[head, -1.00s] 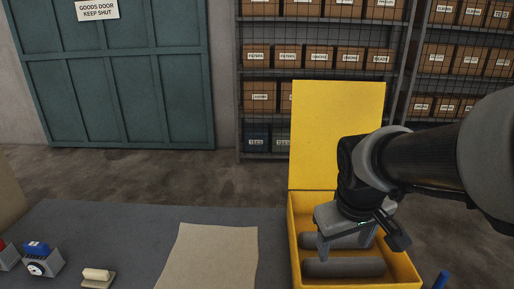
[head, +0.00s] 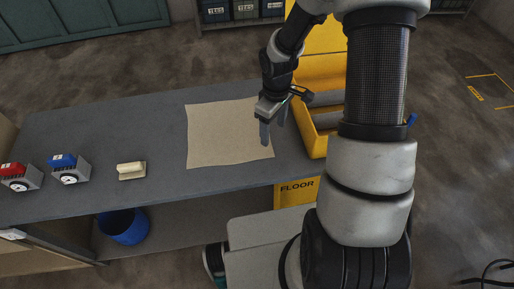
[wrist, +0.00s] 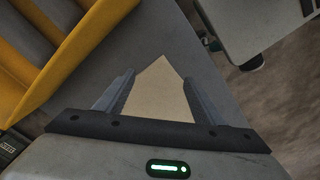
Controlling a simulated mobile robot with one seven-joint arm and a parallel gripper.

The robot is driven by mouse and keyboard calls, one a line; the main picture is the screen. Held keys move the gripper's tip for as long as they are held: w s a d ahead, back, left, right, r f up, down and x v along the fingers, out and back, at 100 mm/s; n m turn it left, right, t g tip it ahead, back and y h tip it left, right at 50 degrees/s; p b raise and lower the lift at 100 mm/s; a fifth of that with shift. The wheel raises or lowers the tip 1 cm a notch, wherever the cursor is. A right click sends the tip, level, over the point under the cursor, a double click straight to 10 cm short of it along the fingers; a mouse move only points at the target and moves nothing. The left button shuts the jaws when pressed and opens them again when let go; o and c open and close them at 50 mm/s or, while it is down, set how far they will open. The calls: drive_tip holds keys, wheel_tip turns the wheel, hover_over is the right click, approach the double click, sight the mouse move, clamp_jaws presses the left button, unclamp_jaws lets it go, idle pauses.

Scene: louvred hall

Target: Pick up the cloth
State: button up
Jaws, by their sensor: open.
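The cloth (head: 222,135) is a flat beige sheet, roughly square, lying on the grey table in the head view. In the wrist view a pointed corner of the cloth (wrist: 162,92) shows between my fingers. My gripper (head: 273,132) is open and empty, pointing down by the cloth's right edge. Its two fingers (wrist: 150,95) stand apart in the wrist view. I cannot tell how high the fingertips are above the cloth.
The open yellow box (head: 313,139) stands right of the cloth, close to my gripper. A block with a pale top (head: 131,170), a blue-topped device (head: 68,168) and a red-topped device (head: 20,177) sit left on the table (head: 90,130). A blue bin (head: 124,227) is below.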

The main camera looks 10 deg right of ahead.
sight(270, 154)
drive_tip(key=f+b, duration=0.2)
drive_tip(key=f, duration=0.1)
drive_tip(key=f+b, duration=0.3)
drive_tip(key=f, duration=0.1)
drive_tip(key=f+b, duration=0.3)
drive_tip(key=shift+a+f, duration=0.25)
drive_tip(key=shift+f, duration=0.05)
drive_tip(key=shift+c, duration=0.3)
drive_tip(key=shift+f, duration=0.1)
clamp_jaws()
idle(0.3)
wheel_tip(270, 154, up, 12)
drive_tip(key=p, duration=0.9)
